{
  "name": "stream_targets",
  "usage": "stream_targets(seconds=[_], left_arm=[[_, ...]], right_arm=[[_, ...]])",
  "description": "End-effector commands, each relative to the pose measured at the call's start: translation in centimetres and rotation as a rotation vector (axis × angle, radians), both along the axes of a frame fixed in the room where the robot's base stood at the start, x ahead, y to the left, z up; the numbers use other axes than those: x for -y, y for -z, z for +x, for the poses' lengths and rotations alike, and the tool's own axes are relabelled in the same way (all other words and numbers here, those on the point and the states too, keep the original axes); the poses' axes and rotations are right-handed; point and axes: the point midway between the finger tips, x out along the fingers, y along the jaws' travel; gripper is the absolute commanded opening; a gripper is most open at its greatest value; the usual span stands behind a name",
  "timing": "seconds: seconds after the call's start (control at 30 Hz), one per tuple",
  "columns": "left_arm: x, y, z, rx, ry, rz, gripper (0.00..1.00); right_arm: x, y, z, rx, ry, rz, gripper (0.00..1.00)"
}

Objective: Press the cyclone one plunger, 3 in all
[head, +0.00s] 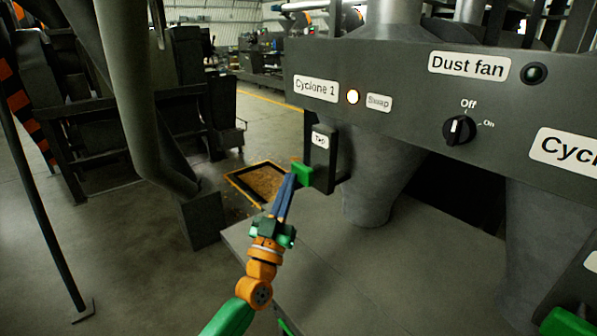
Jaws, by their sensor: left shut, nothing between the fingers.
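The Cyclone 1 label (316,89) is on the dark panel, beside a lit lamp (353,97) and a label reading Swap (379,102). Below it, a dark upright bracket (322,165) carries a small white label, too small to read surely. A green block, apparently the cyclone one plunger (303,173), sits at the bracket's lower left. My left gripper (291,180) is shut and empty, its blue fingers pointing up at the green block. The tips are at or touching its left side; I cannot tell if they press it. My right gripper is not in view.
The panel also has a Dust fan label (467,66), a dark lamp (534,73) and a knob (459,130) with Off and On marks. Grey cones (375,185) hang below. A yellow-edged floor pit (262,184) lies behind my gripper. A grey duct (135,100) stands left.

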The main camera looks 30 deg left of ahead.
Motion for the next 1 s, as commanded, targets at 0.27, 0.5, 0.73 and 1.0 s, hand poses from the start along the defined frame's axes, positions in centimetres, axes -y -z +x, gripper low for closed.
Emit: stream_targets(seconds=[0.27,0.5,0.73,1.0], left_arm=[[-0.3,0.0,-0.8,0.000,0.001,-0.001,0.00],[-0.4,0.0,-0.9,0.000,0.000,0.000,0.00],[-1.2,-0.2,-2.9,-0.001,-0.001,0.001,0.00],[-2.1,-0.1,-5.2,-0.001,0.000,0.000,0.00]], right_arm=[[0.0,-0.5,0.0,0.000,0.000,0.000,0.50],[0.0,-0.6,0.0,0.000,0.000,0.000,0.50],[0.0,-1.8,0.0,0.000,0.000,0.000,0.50],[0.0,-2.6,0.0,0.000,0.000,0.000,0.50]])
